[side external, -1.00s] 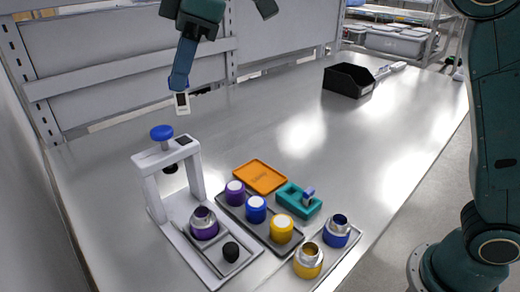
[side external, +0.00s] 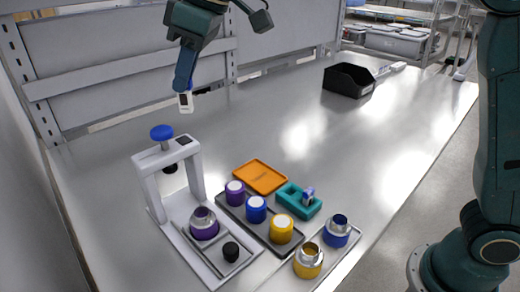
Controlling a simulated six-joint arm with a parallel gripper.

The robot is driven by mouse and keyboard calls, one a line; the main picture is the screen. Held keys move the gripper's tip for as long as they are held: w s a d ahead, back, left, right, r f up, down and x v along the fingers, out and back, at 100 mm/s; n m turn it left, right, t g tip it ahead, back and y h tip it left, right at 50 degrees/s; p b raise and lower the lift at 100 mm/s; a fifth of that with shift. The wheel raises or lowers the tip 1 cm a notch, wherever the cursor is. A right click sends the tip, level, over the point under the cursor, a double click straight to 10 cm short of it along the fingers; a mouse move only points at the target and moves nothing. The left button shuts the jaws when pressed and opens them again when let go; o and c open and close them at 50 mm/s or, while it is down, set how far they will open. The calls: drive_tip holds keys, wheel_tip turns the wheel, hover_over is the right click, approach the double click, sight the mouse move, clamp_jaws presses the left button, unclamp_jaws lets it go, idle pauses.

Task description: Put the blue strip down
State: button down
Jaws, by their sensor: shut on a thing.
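My gripper (side external: 184,86) is at the upper left, high above the bench behind the white press. It is shut on a small strip (side external: 186,103), which hangs from the fingertips clear of any surface. The strip's visible face is white with a dark square, and a little blue shows beside its upper end. A teal holder (side external: 288,195) stands on the bench to the lower right, with a small blue and white piece (side external: 308,194) upright in it. An orange tray (side external: 260,177) lies flat beside the holder and looks empty.
The white press (side external: 150,185) with a blue knob (side external: 161,132) stands below my gripper, a purple jar (side external: 204,224) at its base. A dark tray (side external: 231,213) holds purple, blue and yellow capped jars. A black bin (side external: 347,82) stands at the back. The bench's middle is clear.

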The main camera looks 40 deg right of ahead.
drive_tip(key=w+d+f+m+t+h, duration=0.1)
drive_tip(key=w+d+f+m, duration=0.1)
drive_tip(key=d+m, duration=0.2)
drive_tip(key=w+d+f+m+h, duration=0.1)
drive_tip(key=w+d+f+m, duration=0.1)
drive_tip(key=d+m, duration=0.15)
drive_tip(key=m+h, duration=0.3)
drive_tip(key=m, duration=0.3)
hover_over(260, 179)
wheel_tip(260, 179, down, 3)
drive_tip(key=shift+d+f, duration=0.1)
drive_tip(key=shift+d, duration=0.05)
drive_tip(key=shift+f+n, duration=0.1)
drive_tip(key=shift+n, duration=0.15)
wheel_tip(260, 179, down, 20)
drive_tip(key=shift+r, duration=0.1)
drive_tip(key=c, duration=1.4)
unclamp_jaws()
drive_tip(key=shift+c, duration=0.2)
